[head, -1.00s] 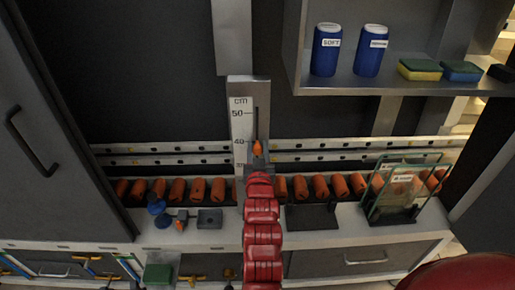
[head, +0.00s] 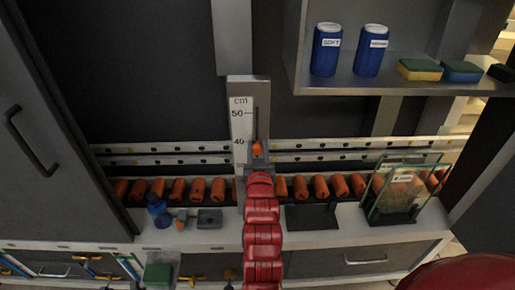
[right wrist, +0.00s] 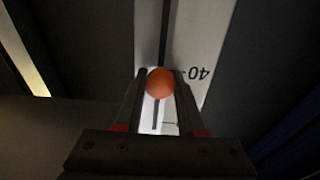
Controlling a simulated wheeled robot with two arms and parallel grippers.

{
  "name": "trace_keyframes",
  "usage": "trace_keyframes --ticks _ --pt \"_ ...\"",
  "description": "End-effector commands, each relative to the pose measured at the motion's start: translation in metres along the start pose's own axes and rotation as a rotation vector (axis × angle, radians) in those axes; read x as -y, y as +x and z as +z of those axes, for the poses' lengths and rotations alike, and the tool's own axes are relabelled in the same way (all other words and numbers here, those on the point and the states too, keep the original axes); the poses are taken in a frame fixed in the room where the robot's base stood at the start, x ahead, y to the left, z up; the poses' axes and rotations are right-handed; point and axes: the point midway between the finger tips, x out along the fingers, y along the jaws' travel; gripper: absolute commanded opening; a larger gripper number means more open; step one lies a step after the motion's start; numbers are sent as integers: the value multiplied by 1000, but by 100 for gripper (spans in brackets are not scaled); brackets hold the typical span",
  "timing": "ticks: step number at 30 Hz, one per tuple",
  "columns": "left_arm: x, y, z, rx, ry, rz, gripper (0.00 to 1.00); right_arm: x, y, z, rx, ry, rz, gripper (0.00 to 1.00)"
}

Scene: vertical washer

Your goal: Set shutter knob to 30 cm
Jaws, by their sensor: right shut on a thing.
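The orange shutter knob (head: 257,149) sits in the vertical slot of the grey scale post (head: 262,94). The white scale (head: 241,112) reads cm, with marks 50 and 40 showing. The knob is a little below the 40 mark in the head view; lower marks are hidden behind my right arm. My right gripper (right wrist: 160,88) is shut on the knob, with a finger on each side of it. In the right wrist view the orange knob (right wrist: 160,82) is close to the 40 mark. My left gripper is not in view.
White perforated rails (head: 330,144) and a row of orange rollers (head: 320,186) run behind the counter. A shelf (head: 400,86) with blue bottles (head: 370,52) and sponges overhangs the upper right.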

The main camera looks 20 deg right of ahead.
Motion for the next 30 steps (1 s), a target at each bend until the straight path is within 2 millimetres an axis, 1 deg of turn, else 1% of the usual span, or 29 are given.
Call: trace_keyframes --ticks 2,5,8,12,15,17,25,26,30 --pt "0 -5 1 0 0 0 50 0 0 6 0 0 0 0" --pt "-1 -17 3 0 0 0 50 0 0 23 2 -1 1 0" --pt "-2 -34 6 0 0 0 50 0 0 48 2 -3 1 0" --pt "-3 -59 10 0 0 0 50 0 0 87 5 -1 0 0" --pt "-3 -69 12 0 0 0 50 0 0 103 2 0 1 0" --pt "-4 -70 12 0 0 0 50 0 0 106 -1 0 1 0" --pt "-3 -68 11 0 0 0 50 0 0 106 4 -1 0 0" --pt "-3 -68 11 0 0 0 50 0 0 106 5 -1 0 40" --pt "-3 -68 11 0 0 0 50 0 0 105 4 -1 0 66"
